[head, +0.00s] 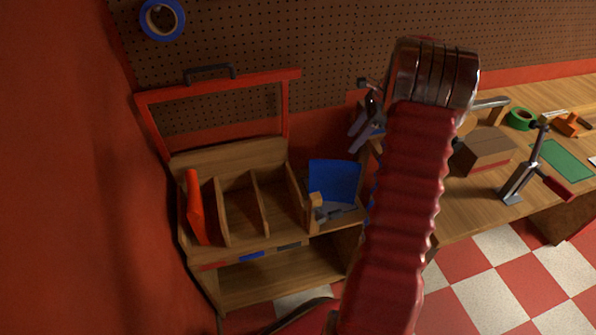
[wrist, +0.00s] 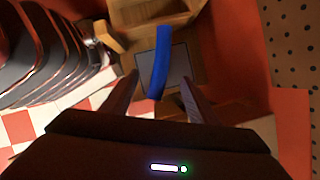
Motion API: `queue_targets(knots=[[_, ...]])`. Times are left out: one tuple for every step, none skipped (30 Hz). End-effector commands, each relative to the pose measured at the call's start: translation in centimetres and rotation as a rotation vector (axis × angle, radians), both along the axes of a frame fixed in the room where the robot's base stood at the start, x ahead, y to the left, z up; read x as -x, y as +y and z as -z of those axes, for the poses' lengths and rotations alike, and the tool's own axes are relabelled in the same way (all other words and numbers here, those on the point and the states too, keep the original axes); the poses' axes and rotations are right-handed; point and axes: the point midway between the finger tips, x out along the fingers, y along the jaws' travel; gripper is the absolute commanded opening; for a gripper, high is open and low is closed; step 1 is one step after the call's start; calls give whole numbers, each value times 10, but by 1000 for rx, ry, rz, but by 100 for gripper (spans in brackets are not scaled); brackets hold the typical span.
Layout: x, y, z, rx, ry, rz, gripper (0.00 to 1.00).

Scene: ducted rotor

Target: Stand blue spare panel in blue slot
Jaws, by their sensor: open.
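The blue spare panel (head: 335,178) stands upright on a grey pad (head: 338,211) on the shelf right of the wooden rack (head: 228,158). In the wrist view the panel (wrist: 161,60) shows nearly edge-on, ahead of and between my fingers. My gripper (wrist: 158,92) is open and empty. In the head view my gripper (head: 361,128) hangs above and right of the panel, partly hidden by my arm. The blue slot (head: 243,212), marked by a blue label (head: 252,256), is the middle compartment and looks empty.
A red panel (head: 196,207) stands in the rack's left compartment. A red frame with a black handle (head: 209,73) rises behind the rack. A small wooden block (head: 314,200) is beside the pad. The workbench (head: 470,205) at right holds tools and a brown box (head: 485,150).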

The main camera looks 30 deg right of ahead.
Motion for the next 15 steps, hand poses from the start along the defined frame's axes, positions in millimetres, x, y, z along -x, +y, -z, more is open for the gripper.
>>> queue_targets(knots=[[-1,3,-3,6,-3,-11,54],[-2,6,-6,11,-5,-21,54],[-3,10,-10,19,-9,-37,54],[-4,15,-14,27,-13,-54,54],[-5,20,-18,36,-16,-74,54],[-7,28,-25,50,-24,-104,54],[-8,35,-30,62,-29,-130,54],[-9,42,-36,76,-35,-157,54],[-10,53,-44,95,-43,-197,54],[-11,61,-50,110,-50,-228,54],[-11,69,-56,124,-57,-259,54],[-11,80,-63,142,-66,-301,54],[-11,88,-68,156,-72,-332,54],[-11,96,-74,171,-79,-363,54],[-10,107,-81,190,-89,-405,54]])
